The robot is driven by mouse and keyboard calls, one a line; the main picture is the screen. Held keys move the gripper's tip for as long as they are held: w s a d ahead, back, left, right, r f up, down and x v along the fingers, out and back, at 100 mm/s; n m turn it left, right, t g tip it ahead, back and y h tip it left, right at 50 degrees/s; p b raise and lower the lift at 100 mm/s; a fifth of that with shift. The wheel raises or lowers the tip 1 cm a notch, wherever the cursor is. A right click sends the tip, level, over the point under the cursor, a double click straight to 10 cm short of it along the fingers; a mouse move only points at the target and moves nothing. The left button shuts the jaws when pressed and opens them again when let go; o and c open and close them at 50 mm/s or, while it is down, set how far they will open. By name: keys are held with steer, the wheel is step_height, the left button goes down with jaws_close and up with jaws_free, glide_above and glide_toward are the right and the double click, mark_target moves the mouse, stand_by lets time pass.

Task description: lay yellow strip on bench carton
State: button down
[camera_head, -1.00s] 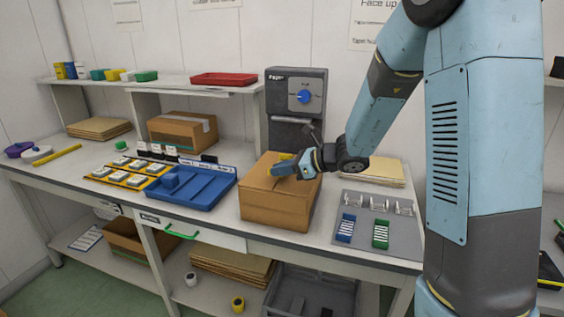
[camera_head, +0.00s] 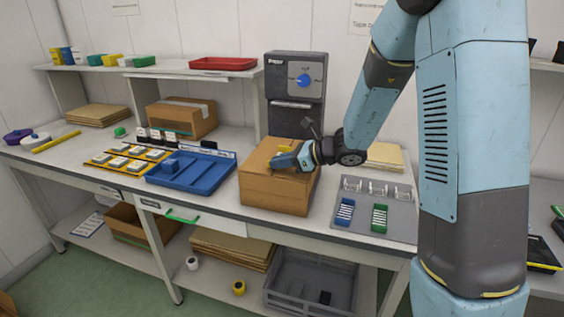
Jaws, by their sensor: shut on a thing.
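The brown bench carton (camera_head: 277,195) stands closed on the bench, right of the blue tray. I cannot tell whether the strip touches the carton top.
A blue tray (camera_head: 190,171) lies left of the carton, and a grey mat (camera_head: 350,213) with blue and green racks lies right. A dark dispenser (camera_head: 296,90) stands behind. A long yellow bar (camera_head: 56,142) lies at the far left.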

steer(key=shift+f, duration=0.45)
steer(key=c, duration=1.1)
jaws_free()
steer(key=shift+d, duration=0.1)
steer(key=v, duration=1.3)
steer(key=shift+s+d+r, duration=0.1)
steer(key=shift+d, duration=0.2)
